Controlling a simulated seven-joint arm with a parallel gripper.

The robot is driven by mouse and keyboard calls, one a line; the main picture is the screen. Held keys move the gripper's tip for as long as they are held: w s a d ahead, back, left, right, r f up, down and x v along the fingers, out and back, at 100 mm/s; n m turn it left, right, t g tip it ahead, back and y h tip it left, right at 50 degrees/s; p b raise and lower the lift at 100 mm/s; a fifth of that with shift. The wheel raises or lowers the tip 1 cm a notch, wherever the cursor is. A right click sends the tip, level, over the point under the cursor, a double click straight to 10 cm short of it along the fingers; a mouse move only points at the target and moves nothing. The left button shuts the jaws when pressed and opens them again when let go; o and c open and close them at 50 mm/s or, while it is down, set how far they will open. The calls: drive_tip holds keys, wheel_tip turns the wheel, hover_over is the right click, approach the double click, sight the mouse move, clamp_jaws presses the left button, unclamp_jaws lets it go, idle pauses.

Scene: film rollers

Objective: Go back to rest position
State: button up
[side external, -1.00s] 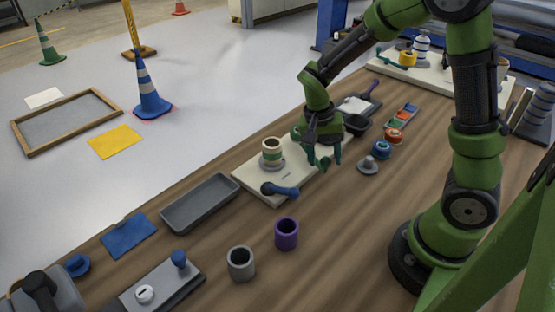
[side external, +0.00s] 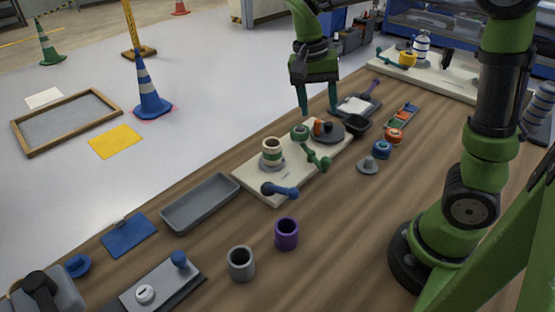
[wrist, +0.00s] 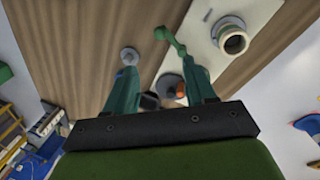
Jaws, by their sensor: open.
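My gripper (side external: 318,108) is open and empty. It hangs in the air above the far end of a cream board (side external: 262,190) on the wooden bench. In the wrist view my gripper's two fingers (wrist: 163,88) are spread apart. The board carries a cream and green roller (side external: 272,152) standing on a grey base, a green crank handle (side external: 317,158), a blue handle (side external: 280,190), and a dark disc with an orange part (side external: 326,130). The roller also shows in the wrist view (wrist: 232,38).
A grey tray (side external: 200,204), a purple cup (side external: 286,233) and a grey cup (side external: 241,263) stand nearer the camera. Blue and orange rolls (side external: 382,149) lie right of the board. A second board with a striped roller (side external: 421,46) is at the back.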

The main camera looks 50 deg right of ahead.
drive_tip(key=s+a+r+n+t+y, duration=0.3)
drive_tip(key=s+a+n+t, duration=0.3)
drive_tip(key=s+t, duration=0.3)
drive_tip(key=shift+s+a+r+n, duration=0.3)
drive_tip(key=shift+s+n, duration=0.1)
drive_tip(key=shift+n, duration=0.3)
idle(0.8)
